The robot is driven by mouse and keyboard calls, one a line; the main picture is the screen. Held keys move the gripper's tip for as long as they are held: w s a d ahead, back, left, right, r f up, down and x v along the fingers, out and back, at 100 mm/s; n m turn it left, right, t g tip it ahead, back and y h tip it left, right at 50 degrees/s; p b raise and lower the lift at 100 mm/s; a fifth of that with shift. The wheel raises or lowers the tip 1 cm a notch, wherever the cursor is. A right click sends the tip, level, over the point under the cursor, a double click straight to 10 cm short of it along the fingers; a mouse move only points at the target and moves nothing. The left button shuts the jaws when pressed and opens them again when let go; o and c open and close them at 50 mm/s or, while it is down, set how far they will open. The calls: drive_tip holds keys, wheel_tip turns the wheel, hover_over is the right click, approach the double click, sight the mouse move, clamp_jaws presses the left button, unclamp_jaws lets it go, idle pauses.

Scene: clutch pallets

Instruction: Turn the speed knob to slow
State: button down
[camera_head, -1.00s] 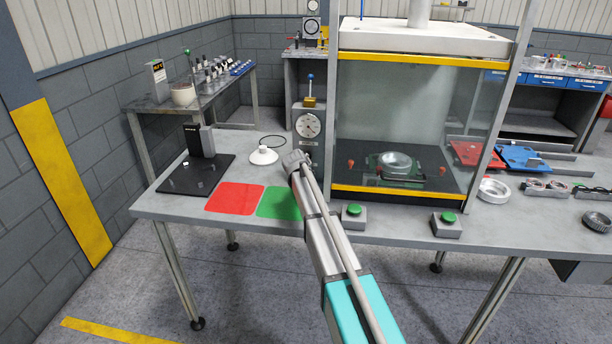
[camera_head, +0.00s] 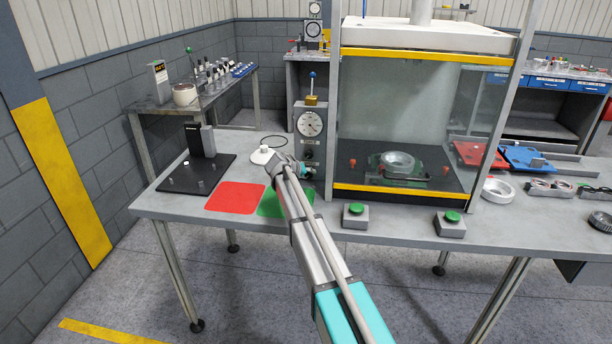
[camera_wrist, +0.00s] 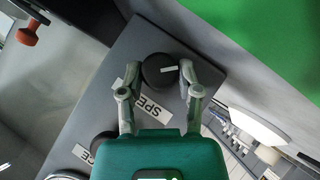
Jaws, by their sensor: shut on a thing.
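The speed knob (camera_wrist: 157,72) is round and black with a white pointer line, on a grey panel. In the wrist view the pointer line points right. A white label (camera_wrist: 143,100) beside it reads "SPE", the rest hidden by a finger. My gripper (camera_wrist: 163,76) has its two fingers on either side of the knob, shut on it. In the head view my gripper (camera_head: 305,171) is at the lower front of the grey control box (camera_head: 310,147), below the dial gauge (camera_head: 310,123); there it hides the knob.
A second dark knob (camera_wrist: 103,146) sits farther along the panel. The glass-fronted press (camera_head: 420,115) stands right of the box. A white domed part (camera_head: 261,155) lies left of my gripper. Red (camera_head: 235,197) and green (camera_head: 270,205) mats and two green-button boxes (camera_head: 355,215) are in front.

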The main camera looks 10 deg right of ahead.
drive_tip(key=shift+a, duration=0.15)
drive_tip(key=shift+c, duration=2.2)
unclamp_jaws()
drive_tip(key=shift+o, duration=0.7)
